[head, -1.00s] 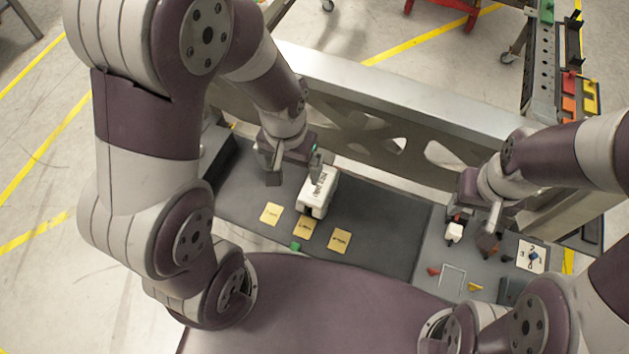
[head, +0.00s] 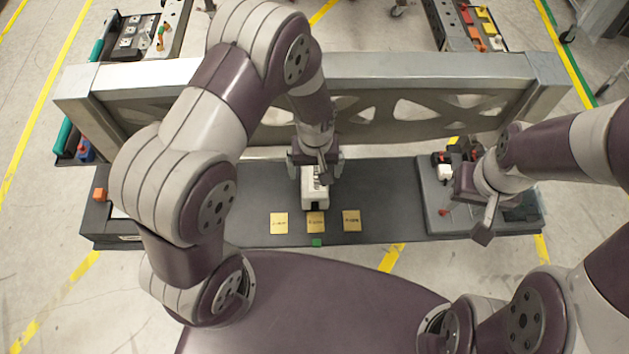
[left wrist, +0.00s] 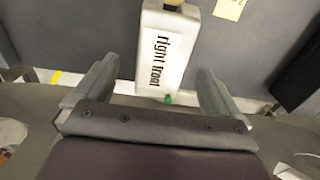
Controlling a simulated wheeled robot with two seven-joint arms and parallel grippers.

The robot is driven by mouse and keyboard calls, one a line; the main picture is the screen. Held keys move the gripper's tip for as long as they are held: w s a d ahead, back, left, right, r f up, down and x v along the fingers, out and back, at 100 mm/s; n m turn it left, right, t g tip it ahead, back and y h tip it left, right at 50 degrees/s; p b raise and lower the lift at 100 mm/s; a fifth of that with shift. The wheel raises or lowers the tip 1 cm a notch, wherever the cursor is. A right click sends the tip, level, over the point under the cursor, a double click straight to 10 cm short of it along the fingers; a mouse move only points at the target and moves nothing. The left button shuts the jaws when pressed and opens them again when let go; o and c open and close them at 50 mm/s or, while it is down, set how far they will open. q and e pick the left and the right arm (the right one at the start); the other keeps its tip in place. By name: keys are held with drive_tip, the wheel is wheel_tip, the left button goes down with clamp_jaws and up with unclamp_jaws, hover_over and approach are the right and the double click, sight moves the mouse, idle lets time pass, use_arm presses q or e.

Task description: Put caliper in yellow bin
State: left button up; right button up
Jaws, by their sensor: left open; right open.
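In the left wrist view my left gripper (left wrist: 156,82) is open, one finger on each side of the block, with gaps between. My right gripper (head: 478,212) is open and empty over the right-hand plate. Small yellow pieces or bins (head: 483,12) sit on a rack at the top right; I cannot tell which is the yellow bin.
Yellow cards (head: 279,224) and a green piece (head: 317,242) lie near the bench's front edge. A metal beam (head: 420,68) runs behind the bench.

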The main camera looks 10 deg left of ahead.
sight(314, 176)
use_arm(q)
wheel_tip(314, 176, down, 6)
drive_tip(key=shift+r+p, duration=0.1)
drive_tip(key=shift+p, duration=0.5)
drive_tip(key=shift+s+a, duration=0.1)
drive_tip(key=shift+s, duration=0.05)
drive_tip(key=c, duration=0.5)
drive_tip(key=shift+r, duration=0.1)
clamp_jaws()
